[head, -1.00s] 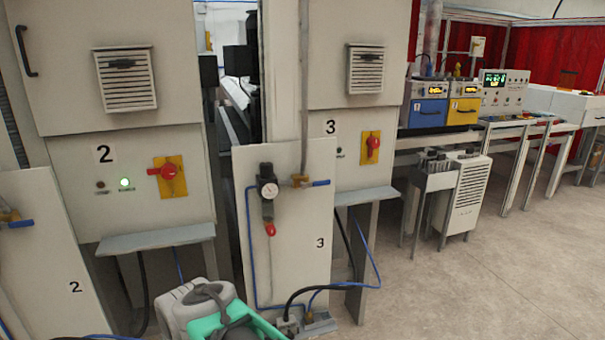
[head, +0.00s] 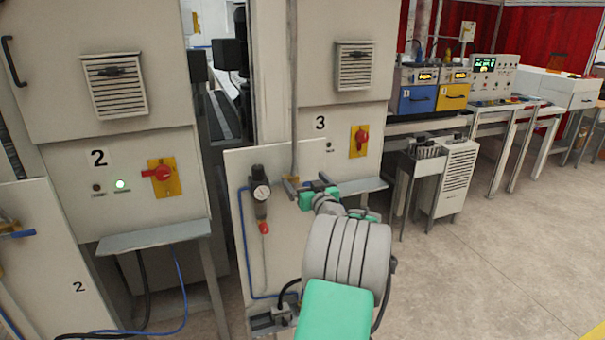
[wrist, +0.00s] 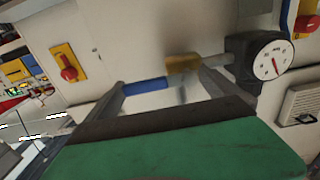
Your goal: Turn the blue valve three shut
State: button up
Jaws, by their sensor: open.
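The blue valve handle (head: 317,185) of valve three sticks out sideways to the right on panel three in the head view, partly hidden by my gripper. In the wrist view the blue handle (wrist: 146,86) lies in line with its brass body (wrist: 184,64) and the short pipe to the gauge. My gripper (wrist: 162,78) is open, one finger near the handle's free end and the other near the brass body. The handle shows between the fingers; I cannot tell whether they touch it. In the head view my gripper (head: 317,194) is at the valve.
The pressure gauge (head: 261,192) with its regulator hangs beside the valve, close to one finger in the wrist view. A vertical pipe (head: 293,90) rises above the valve. A grey shelf (head: 362,187) and a red switch (head: 361,138) are behind. The floor to the right is clear.

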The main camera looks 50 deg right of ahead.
jog(key=shift+x, duration=1.05)
jog(key=c, duration=1.9)
